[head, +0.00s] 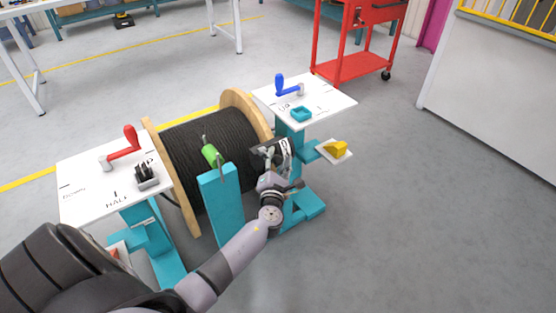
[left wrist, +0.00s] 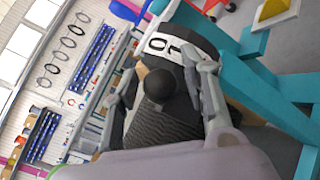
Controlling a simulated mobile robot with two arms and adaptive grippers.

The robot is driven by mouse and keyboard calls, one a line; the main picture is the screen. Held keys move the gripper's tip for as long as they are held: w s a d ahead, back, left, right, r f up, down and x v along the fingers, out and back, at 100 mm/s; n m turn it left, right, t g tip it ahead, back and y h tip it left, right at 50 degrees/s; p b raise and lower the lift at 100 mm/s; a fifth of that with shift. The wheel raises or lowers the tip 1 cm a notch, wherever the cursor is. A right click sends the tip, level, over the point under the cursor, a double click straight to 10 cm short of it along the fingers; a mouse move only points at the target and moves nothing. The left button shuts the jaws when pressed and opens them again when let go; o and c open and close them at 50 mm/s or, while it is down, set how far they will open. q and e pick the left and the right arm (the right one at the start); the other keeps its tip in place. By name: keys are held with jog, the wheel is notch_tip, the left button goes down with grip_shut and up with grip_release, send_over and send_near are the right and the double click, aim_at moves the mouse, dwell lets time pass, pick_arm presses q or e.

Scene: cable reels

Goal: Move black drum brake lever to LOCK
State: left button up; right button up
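The black brake lever's round knob (left wrist: 160,86) shows in the left wrist view, between the two fingers of my left gripper (left wrist: 162,90). The fingers stand apart, with a gap visible on each side of the knob. A dark plate with a white label (left wrist: 158,45) reading "LO" lies just beyond the knob; the rest of the word is hidden. In the head view my left gripper (head: 272,160) is at the right side of the black cable drum (head: 205,148), covering the lever. My right gripper is not in view.
A green handle (head: 210,154) on a teal post stands left of my gripper. White panels carry a red crank (head: 124,145) and a blue crank (head: 284,88). A yellow block (head: 338,149) sits on a small shelf at right. Open floor lies further right.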

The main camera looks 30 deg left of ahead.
pick_arm(q)
grip_shut()
dwell(0.6)
